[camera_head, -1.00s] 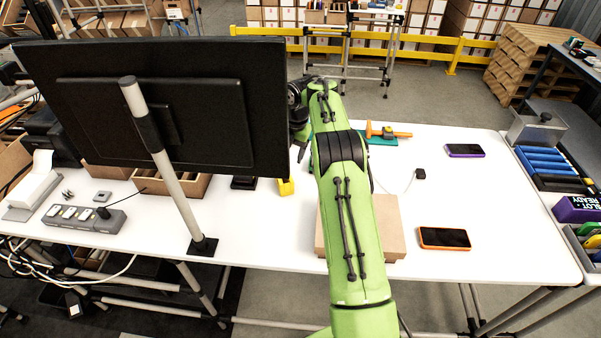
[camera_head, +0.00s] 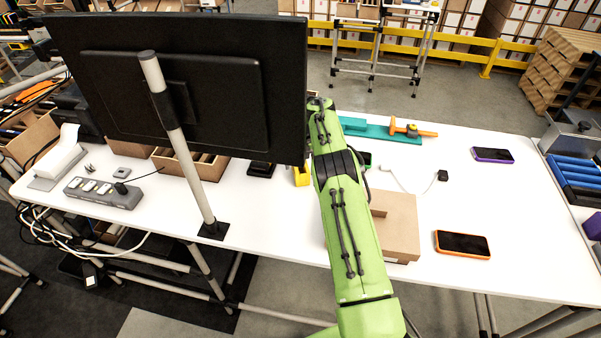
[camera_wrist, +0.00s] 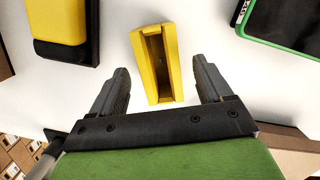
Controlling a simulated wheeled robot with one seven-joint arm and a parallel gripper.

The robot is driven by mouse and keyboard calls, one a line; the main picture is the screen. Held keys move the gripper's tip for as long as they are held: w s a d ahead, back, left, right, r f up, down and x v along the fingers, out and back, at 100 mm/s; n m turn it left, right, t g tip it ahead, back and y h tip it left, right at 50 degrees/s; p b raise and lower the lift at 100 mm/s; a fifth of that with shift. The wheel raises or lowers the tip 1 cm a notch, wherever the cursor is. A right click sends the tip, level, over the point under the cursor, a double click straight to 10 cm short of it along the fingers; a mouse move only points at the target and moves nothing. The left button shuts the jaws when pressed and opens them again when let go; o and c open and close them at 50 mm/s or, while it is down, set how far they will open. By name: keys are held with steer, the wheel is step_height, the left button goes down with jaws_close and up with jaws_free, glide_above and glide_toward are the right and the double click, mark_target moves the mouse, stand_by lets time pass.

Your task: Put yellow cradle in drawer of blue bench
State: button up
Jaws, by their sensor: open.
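The yellow cradle (camera_wrist: 172,62) stands on the white table between the two fingers of my gripper (camera_wrist: 160,80) in the wrist view. It is a small block with a long open slot. A gap shows on both sides, so the fingers are apart and not touching it. In the head view the cradle (camera_head: 301,176) shows at the monitor's lower right corner, left of my green arm. My gripper is hidden there behind the monitor and arm. No blue bench drawer can be made out.
The big monitor (camera_head: 180,95) on its pole stands left of the arm. A yellow-topped black item (camera_wrist: 60,28) and a green-edged phone (camera_wrist: 285,25) flank the cradle. A cardboard box (camera_head: 400,230) lies right of the arm. Blue rollers (camera_head: 575,170) are at far right.

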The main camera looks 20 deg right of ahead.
steer(key=f, duration=0.3)
steer(key=shift+w, duration=0.2)
steer(key=shift+r, duration=0.15)
steer(key=c, duration=1.2)
step_height(320, 180, up, 10)
steer(key=p, duration=0.3)
steer(key=shift+r+p, duration=0.2)
steer(key=shift+p, duration=0.1)
